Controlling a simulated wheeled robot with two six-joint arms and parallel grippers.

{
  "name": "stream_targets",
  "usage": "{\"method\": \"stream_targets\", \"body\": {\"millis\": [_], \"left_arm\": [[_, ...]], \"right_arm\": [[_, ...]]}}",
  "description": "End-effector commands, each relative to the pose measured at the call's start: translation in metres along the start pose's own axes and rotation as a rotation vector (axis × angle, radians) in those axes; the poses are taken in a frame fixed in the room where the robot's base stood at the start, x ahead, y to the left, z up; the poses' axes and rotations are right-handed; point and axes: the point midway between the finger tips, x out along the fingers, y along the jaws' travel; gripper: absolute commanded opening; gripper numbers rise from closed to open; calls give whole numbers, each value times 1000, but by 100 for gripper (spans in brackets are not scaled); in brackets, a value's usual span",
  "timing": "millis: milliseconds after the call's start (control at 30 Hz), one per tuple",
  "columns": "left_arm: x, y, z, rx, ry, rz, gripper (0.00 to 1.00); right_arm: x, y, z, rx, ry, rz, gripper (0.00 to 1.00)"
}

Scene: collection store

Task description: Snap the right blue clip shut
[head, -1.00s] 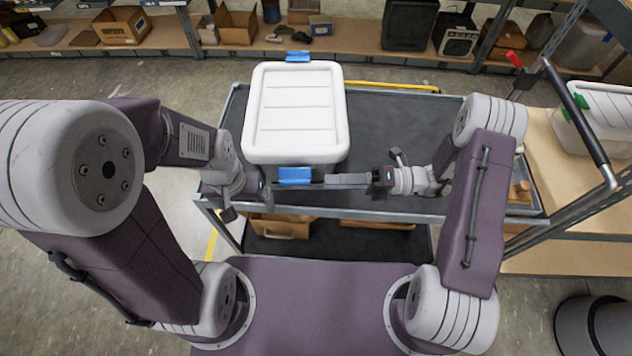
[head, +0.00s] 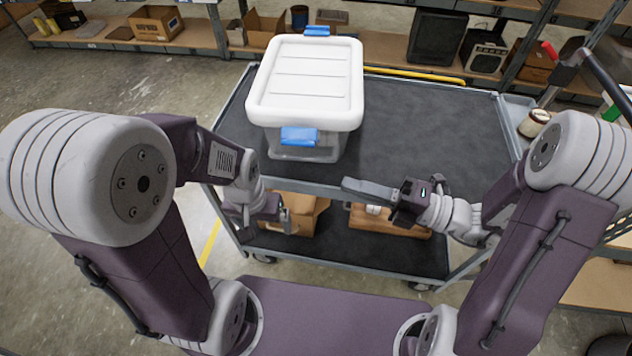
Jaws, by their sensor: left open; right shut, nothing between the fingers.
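A clear box (head: 305,152) with a white lid (head: 310,78) stands on the upper deck of a grey cart. One blue clip (head: 300,136) is at the lid's near edge, and another blue clip (head: 317,30) is at its far edge. I cannot tell from here whether either clip is fully shut. My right gripper (head: 352,187) is shut and empty, to the right of and nearer than the near clip, apart from it. My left gripper (head: 288,222) is open and empty, low in front of the cart's near edge, below and left of that clip.
The cart's dark top (head: 430,120) is clear right of the box. A yellow bar (head: 415,75) runs along its far side. Cardboard boxes (head: 300,212) lie on the lower deck. A jar (head: 535,123) stands at the right. Shelving lines the back.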

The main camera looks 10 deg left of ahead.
Motion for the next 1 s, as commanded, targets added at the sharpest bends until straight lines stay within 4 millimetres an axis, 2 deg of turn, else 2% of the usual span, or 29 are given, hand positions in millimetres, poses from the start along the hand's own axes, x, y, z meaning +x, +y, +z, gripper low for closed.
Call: {"method": "stream_targets", "body": {"millis": [33,167,267,700,833,1000], "left_arm": [[5,0,0,0,1,0,93],[1,0,0,0,2,0,93],[2,0,0,0,2,0,93],[11,0,1,0,1,0,93],[10,0,1,0,1,0,93],[11,0,1,0,1,0,93]], "right_arm": [[0,-4,0,-5,0,0,0],[1,-1,0,-4,1,0,0],[9,-1,0,-4,4,0,0],[100,-2,-2,-5,9,1,0],[106,-1,21,-7,-1,1,0],[109,-1,36,-4,1,0,0]]}}
